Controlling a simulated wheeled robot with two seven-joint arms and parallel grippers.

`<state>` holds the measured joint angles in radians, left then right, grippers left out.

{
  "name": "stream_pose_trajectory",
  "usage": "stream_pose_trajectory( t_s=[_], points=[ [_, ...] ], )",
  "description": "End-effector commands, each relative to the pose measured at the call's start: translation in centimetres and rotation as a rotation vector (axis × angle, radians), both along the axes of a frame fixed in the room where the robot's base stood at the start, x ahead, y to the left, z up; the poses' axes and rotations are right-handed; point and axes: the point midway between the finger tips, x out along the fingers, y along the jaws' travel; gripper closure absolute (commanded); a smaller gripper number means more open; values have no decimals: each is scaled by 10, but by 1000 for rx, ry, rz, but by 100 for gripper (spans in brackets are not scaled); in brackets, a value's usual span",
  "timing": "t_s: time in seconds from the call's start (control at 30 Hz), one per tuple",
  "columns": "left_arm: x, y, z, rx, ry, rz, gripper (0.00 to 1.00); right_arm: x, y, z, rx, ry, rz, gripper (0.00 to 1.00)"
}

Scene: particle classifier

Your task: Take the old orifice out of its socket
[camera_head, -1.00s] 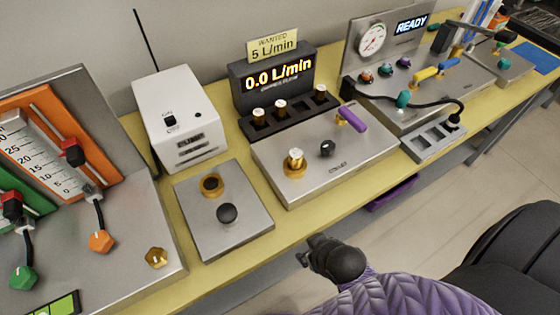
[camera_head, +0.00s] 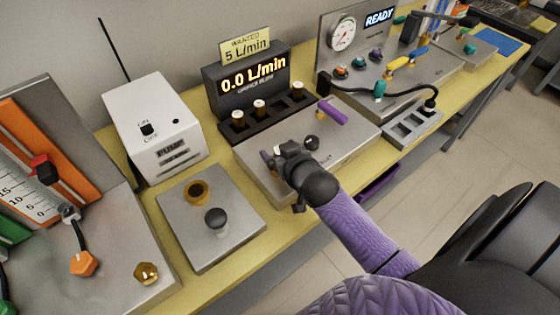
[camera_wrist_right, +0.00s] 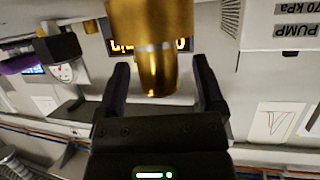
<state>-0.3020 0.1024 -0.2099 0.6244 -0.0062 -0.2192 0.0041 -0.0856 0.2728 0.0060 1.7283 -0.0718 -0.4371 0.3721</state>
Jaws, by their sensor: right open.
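The brass orifice (camera_wrist_right: 157,72) shows in the right wrist view, upside down, between the two open fingers of my right gripper (camera_wrist_right: 161,78). Its wider brass part (camera_wrist_right: 152,22) is cut off at the top edge, and a pale ring lies between the two parts. No finger visibly touches it. In the head view my right gripper (camera_head: 277,170) is over the left part of the steel orifice plate (camera_head: 345,148) and hides the orifice and its socket. My left gripper is not in view.
A black rack (camera_head: 262,118) with several capped pieces stands behind the plate, under the flow display (camera_head: 250,82). A black knob (camera_head: 312,142) and purple lever (camera_head: 332,112) sit close right of the gripper. The white pump box (camera_head: 155,125) and another steel plate (camera_head: 225,240) are left.

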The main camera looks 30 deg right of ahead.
Motion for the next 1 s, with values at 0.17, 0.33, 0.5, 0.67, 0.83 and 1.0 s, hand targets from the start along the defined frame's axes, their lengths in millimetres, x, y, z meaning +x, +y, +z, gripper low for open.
stream_pose_trajectory(
  t_s=[0.17, 0.33, 0.5, 0.67, 0.83, 1.0],
  points=[
    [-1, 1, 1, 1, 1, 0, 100, 0, 0, 1, 0, 0, 0, 13],
    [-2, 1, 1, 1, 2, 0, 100, 0, 0, 1, 0, 1, 0, 49],
    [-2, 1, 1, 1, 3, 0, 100, 0, 0, 1, 0, 1, 0, 85],
    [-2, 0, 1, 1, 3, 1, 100, 0, 0, 1, 0, 1, 0, 100],
    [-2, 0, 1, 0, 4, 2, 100, 0, 0, 1, 0, 0, 1, 100],
    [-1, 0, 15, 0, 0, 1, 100, 0, 0, 26, -1, -4, 0, 100]
  ],
)
